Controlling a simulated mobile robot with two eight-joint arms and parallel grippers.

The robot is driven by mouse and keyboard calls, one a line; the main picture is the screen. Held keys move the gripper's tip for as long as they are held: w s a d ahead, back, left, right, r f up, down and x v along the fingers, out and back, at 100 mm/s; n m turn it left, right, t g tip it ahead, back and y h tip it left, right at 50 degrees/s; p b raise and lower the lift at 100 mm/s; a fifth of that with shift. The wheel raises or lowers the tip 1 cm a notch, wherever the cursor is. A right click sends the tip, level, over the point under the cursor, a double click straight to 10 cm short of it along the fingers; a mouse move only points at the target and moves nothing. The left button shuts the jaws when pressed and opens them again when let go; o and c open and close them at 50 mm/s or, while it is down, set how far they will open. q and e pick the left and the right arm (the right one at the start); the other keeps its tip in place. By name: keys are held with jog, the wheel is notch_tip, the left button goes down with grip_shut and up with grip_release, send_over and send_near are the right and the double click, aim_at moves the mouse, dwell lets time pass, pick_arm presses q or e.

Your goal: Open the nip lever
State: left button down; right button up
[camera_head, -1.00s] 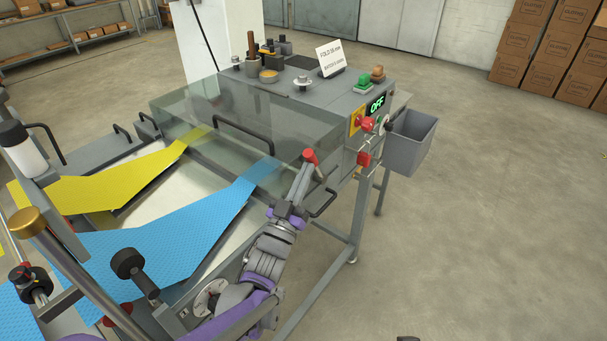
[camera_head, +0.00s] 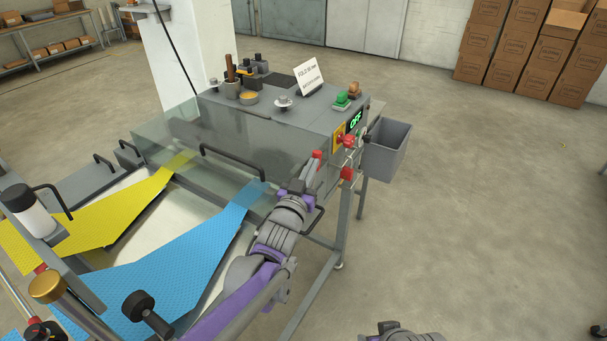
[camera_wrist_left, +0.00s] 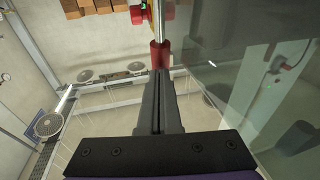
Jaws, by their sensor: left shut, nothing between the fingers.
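The nip lever, a metal rod with a red grip (camera_head: 346,174), hangs at the right end of the machine, below the red button on a yellow plate. In the left wrist view its red grip (camera_wrist_left: 160,52) lies straight ahead of my fingertips, with the rod running up beyond it. My left gripper (camera_head: 322,168) is just left of the grip in the head view. In the left wrist view my left gripper (camera_wrist_left: 159,74) is shut and empty, its tips very close to the grip; whether they touch is unclear.
A clear cover (camera_head: 190,135) with a black handle stands left of my arm. Blue cloth (camera_head: 190,265) and yellow cloth (camera_head: 95,220) run under it. A green OFF display (camera_head: 356,120) and a grey bin (camera_head: 387,150) are beside the lever. Floor at the right is free.

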pick_arm(q)
jog(key=shift+d+x, duration=0.25)
jog(key=shift+x, duration=1.35)
jog(key=shift+f, duration=0.1)
pick_arm(e)
jog(key=shift+s+a, duration=0.1)
jog(key=shift+s, duration=0.05)
pick_arm(q)
jog(key=shift+s, duration=0.1)
